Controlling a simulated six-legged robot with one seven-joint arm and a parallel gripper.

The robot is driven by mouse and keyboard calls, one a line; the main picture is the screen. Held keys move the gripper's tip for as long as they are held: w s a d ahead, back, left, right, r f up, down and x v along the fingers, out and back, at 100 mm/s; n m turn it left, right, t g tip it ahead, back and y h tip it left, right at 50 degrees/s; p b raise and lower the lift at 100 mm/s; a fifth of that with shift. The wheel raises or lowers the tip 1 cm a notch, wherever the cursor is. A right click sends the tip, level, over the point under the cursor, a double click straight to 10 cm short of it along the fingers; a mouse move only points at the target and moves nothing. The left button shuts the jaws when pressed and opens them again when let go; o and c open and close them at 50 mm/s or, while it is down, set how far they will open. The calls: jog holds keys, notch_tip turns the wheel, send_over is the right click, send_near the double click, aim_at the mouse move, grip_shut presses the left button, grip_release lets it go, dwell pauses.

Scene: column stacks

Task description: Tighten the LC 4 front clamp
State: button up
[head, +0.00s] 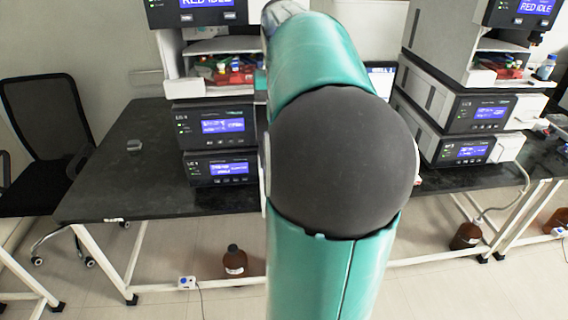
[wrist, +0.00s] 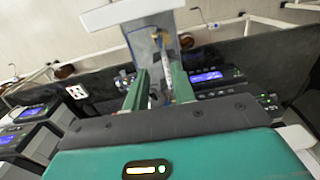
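The left stack (head: 215,128) in the head view has labels that seem to read LC 4. Its open compartment (head: 222,70) shows small red and coloured parts, partly behind my arm. In the wrist view the green fingers of my gripper (wrist: 159,70) stand apart at a grey compartment panel (wrist: 148,50). A thin pale upright part with a brownish end (wrist: 166,60) shows between them. I cannot tell whether it is the front clamp or whether a finger touches it. My arm hides my gripper in the head view.
A second stack (head: 455,110) stands at the right. The black bench (head: 150,185) is mostly clear at the left, with a small grey item (head: 134,145) on it. A brown bottle (head: 234,261) stands on the floor below. An office chair (head: 50,130) is at the far left.

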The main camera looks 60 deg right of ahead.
jog(key=f, duration=1.3)
jog(key=shift+a+f, duration=0.2)
jog(key=shift+f, duration=0.15)
jog(key=shift+w, duration=0.1)
grip_shut()
